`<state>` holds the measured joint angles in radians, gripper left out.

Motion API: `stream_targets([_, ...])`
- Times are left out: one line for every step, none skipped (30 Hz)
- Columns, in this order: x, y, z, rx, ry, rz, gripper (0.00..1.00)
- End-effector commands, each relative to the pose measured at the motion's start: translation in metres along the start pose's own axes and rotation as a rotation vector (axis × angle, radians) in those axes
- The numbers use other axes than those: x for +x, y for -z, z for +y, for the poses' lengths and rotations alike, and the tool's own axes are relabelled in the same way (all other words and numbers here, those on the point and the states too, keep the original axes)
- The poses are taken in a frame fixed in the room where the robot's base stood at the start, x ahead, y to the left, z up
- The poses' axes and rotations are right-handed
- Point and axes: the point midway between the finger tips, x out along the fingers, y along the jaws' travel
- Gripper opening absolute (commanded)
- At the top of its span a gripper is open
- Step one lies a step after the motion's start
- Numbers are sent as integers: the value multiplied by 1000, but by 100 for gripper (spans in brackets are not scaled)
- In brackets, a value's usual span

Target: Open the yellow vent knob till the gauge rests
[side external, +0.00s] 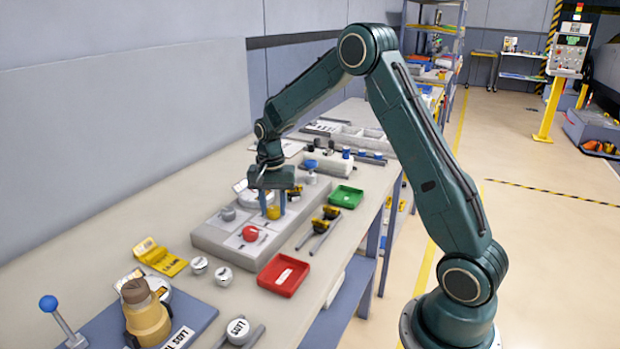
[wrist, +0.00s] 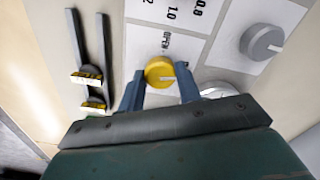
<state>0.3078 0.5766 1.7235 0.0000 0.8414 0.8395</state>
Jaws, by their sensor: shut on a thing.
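The yellow vent knob (wrist: 160,72) sits on a white label on the grey panel block (side external: 215,238). In the wrist view a white mark on the knob points right, and the word OPEN is printed beside it. My gripper (wrist: 160,88) has its two blue fingers on either side of the knob and is shut on it. In the side view the knob (side external: 273,212) shows low between the fingers. The round gauge (wrist: 215,89) is mostly hidden behind my gripper, and its needle cannot be read.
A grey knob (wrist: 264,42) and a red knob (side external: 250,233) are on the same block. A red tray (side external: 284,275), a green tray (side external: 346,196) and black-and-yellow tools (side external: 318,232) lie on the bench beside it. Yellow tags (side external: 160,257) lie at the left.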

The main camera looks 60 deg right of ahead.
Motion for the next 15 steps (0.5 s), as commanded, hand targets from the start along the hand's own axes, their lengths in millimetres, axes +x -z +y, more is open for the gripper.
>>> stream_targets([0,0,0,-34,-1,-1,11])
stream_targets([0,0,0,-58,-1,-1,11])
stream_targets([0,0,0,-90,-1,-1,11])
stream_targets([0,0,0,-117,-1,-1,11])
stream_targets([0,0,0,-143,-1,-1,11])
stream_targets([0,0,0,-179,-1,-1,11])
stream_targets([0,0,0,-207,-1,-1,11])
stream_targets([0,0,0,-235,-1,-1,11])
stream_targets([0,0,0,-273,-1,-1,11])
stream_targets([0,0,0,-302,-1,-1,11])
stream_targets([0,0,0,-331,-1,-1,11])
stream_targets([0,0,0,-368,-1,-1,11])
stream_targets([0,0,0,-397,-1,-1,11])
stream_targets([0,0,0,-426,-1,-1,11])
stream_targets([0,0,0,-463,-1,-1,11])
